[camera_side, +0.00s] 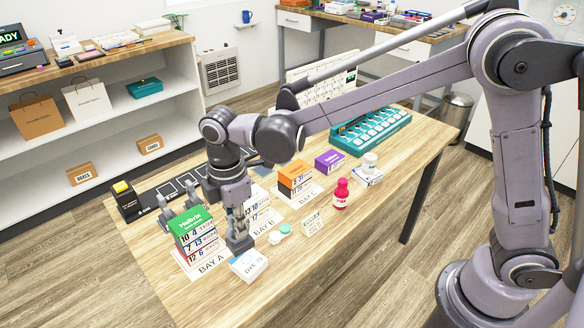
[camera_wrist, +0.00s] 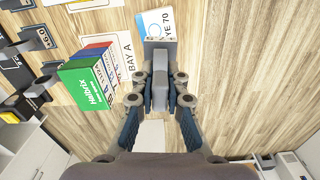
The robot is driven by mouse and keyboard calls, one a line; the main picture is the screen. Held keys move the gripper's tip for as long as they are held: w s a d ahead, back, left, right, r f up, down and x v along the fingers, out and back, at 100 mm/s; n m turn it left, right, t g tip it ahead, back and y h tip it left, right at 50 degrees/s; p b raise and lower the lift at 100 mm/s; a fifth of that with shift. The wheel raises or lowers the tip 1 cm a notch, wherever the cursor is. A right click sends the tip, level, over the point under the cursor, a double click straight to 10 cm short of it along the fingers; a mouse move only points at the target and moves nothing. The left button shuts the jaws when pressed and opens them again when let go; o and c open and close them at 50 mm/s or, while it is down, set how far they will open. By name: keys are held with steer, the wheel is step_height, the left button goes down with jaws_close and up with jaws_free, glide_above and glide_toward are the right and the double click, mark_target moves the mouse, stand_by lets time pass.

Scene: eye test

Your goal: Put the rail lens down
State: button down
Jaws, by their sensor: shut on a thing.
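My gripper (camera_side: 237,222) points down at the front of the table, to the right of the green-topped Bay A stack. In the wrist view my gripper (camera_wrist: 160,82) is shut on a grey block-like piece (camera_wrist: 159,52), apparently the rail lens. The fingers hide part of it. The grey lower end of the rail lens (camera_side: 240,244) shows in the side view low over the table, behind the EYE 70 box. I cannot tell if it touches the table. The black rail (camera_side: 160,195) with grey holders lies behind the Bay A stack.
The Bay A stack (camera_side: 195,232) stands close left. The EYE 70 box (camera_side: 248,265) is just in front. A lens case with a green cap (camera_side: 274,238), a red bottle (camera_side: 341,194) and boxes stand right. Bare wood (camera_side: 350,235) lies at the front right.

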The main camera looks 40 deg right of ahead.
mark_target(244, 240)
steer(key=d+r+n, duration=0.1)
steer(key=d+r, duration=0.3)
steer(key=d, duration=0.9)
steer(key=a+f, duration=0.2)
steer(key=a, duration=0.1)
steer(key=a+f, duration=0.2)
steer(key=a, duration=0.2)
steer(key=a+f, duration=0.3)
steer(key=a, duration=0.1)
steer(key=shift+w+a, duration=0.2)
steer(key=shift+a, duration=0.05)
steer(key=shift+f, duration=2.1)
steer(key=c, duration=1.4)
jaws_free()
steer(key=shift+f, duration=0.1)
